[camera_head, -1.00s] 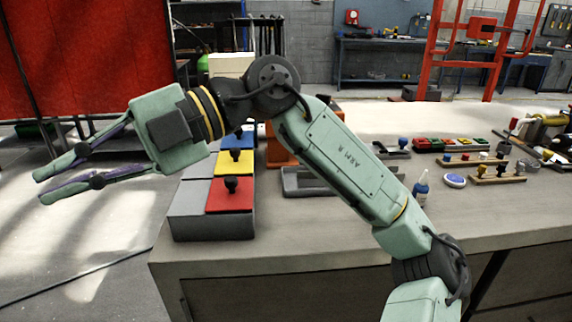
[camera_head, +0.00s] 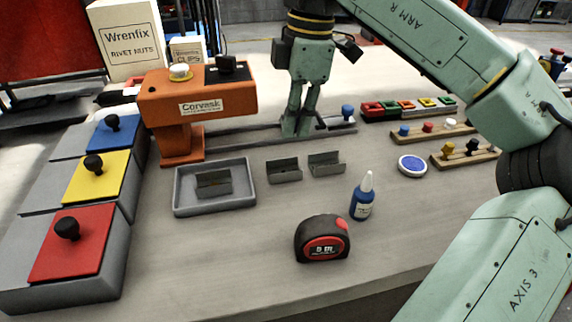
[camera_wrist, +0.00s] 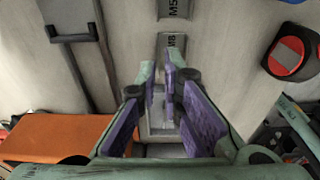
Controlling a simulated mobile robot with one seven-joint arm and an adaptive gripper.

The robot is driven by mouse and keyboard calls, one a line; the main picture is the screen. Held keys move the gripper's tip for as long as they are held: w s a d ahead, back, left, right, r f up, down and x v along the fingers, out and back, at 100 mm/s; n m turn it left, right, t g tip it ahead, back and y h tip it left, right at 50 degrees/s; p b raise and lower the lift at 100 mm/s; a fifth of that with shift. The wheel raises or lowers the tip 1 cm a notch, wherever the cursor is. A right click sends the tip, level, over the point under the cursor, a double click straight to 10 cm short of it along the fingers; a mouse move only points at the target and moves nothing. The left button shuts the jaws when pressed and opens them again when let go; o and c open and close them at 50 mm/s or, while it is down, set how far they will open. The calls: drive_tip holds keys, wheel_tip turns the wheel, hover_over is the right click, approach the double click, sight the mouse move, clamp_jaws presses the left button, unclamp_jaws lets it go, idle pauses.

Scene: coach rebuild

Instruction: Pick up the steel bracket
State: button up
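Three grey steel brackets show in the head view. One bracket (camera_head: 213,184) lies in a shallow grey tray (camera_head: 180,203); a middle bracket (camera_head: 284,170) and a right-hand bracket (camera_head: 326,164) sit on the bare bench. Which one the task means I cannot tell. My gripper (camera_head: 296,130) points down over the bench, behind the brackets, with nothing seen in it. In the wrist view its purple-padded fingers (camera_wrist: 160,75) stand apart. Two brackets marked M8 (camera_wrist: 172,46) and M5 (camera_wrist: 175,8) lie beyond the tips; part of the tray (camera_wrist: 158,146) shows between the fingers.
A rail with a blue-knobbed clamp (camera_head: 347,112) runs behind. A tape measure (camera_head: 322,240) and a blue bottle (camera_head: 362,196) stand in front. Coloured lidded bins (camera_head: 70,245) fill the left; the front middle bench is mostly clear.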

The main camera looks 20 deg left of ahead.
sight(284, 170)
drive_tip(key=f, duration=0.2)
drive_tip(key=a+f+p, duration=0.1)
drive_tip(key=f, duration=0.1)
drive_tip(key=s+a+f, duration=0.1)
drive_tip(key=f, duration=0.2)
drive_tip(key=shift+p, duration=0.35)
clamp_jaws()
drive_tip(key=shift+r, duration=0.15)
